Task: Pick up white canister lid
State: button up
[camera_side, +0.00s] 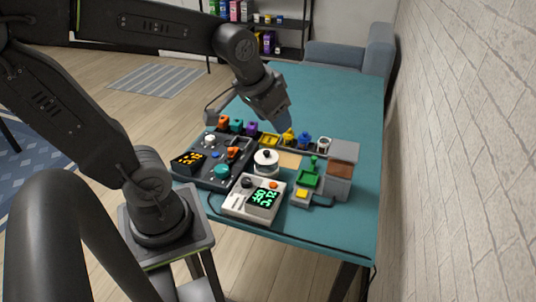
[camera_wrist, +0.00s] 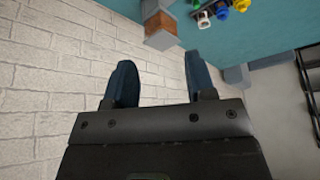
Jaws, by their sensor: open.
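A white canister with a white lid and a dark knob on top (camera_side: 266,157) stands upright among the gadgets near the middle of the teal table in the side view. The lid appears to sit on the canister. My gripper (camera_side: 285,120) hangs above the far part of the table, beyond the canister and apart from it. In the wrist view my gripper (camera_wrist: 160,82) shows two dark blue fingers spread apart with nothing between them. The canister does not show in the wrist view.
A black panel (camera_side: 238,158) with knobs and an orange display lies left of the canister. A white device (camera_side: 236,207) with a green display stands in front. A grey and brown block (camera_side: 342,168) stands right. The table's far part (camera_side: 335,95) is clear. A brick wall (camera_side: 455,130) runs along the right.

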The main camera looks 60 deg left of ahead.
jog(key=w+a+f+n+g, duration=0.1)
jog(key=w+a+f+n, duration=0.15)
jog(key=a, duration=0.25)
jog(key=w+a+f+n, duration=0.1)
jog(key=w+a+f, duration=0.3)
jog(key=a, duration=0.1)
jog(key=w+a+f+n, duration=0.1)
jog(key=a+f, duration=0.4)
jog(key=f, duration=0.1)
jog(key=w+a+f+n+g, duration=0.1)
jog(key=a+f, duration=0.4)
jog(key=f, duration=0.2)
jog(key=w+a+f+n+y, duration=0.1)
jog(key=a+f, duration=0.5)
jog(key=shift+f+g, duration=0.2)
jog(key=shift+g, duration=0.2)
jog(key=shift+w+x, duration=0.15)
jog(key=shift+x, duration=1.4)
jog(key=shift+w+x, duration=0.1)
jog(key=shift+x, duration=1.45)
jog(key=shift+d+r, duration=0.1)
jog(key=shift+d, duration=0.05)
jog(key=shift+c, duration=0.2)
grip_shut()
